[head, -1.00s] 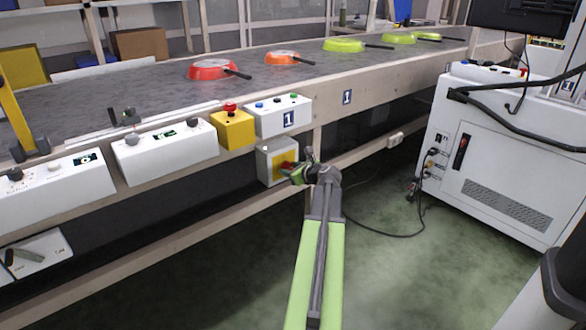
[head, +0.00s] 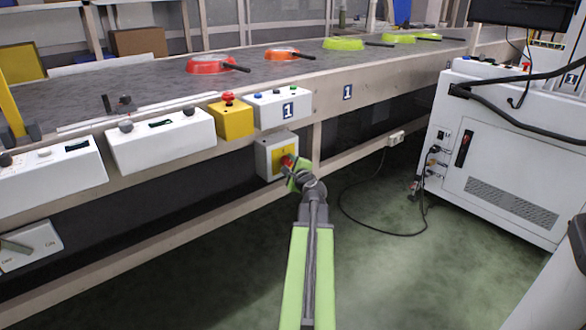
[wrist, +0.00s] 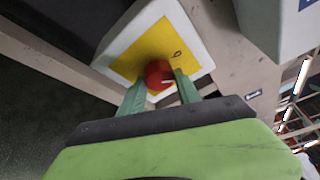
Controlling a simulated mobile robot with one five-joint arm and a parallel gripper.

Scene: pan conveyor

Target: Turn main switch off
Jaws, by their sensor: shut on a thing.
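The main switch is a grey box with a yellow plate (head: 278,156) and a red knob (head: 288,162), mounted under the conveyor's front rail. In the wrist view the yellow plate (wrist: 130,62) and the round red knob (wrist: 158,74) show close up, with a small mark beside the knob. My gripper (head: 294,172) is at the switch, its green fingers on either side of the knob. In the wrist view my gripper (wrist: 158,88) is shut on the red knob. The fingers partly hide the knob, and I cannot read its position.
A yellow box with a red button (head: 231,118) and a white button box (head: 281,110) sit just above the switch. Red, orange and green pans lie on the conveyor (head: 150,90). A white cabinet (head: 500,160) stands at right, with a cable on the clear green floor.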

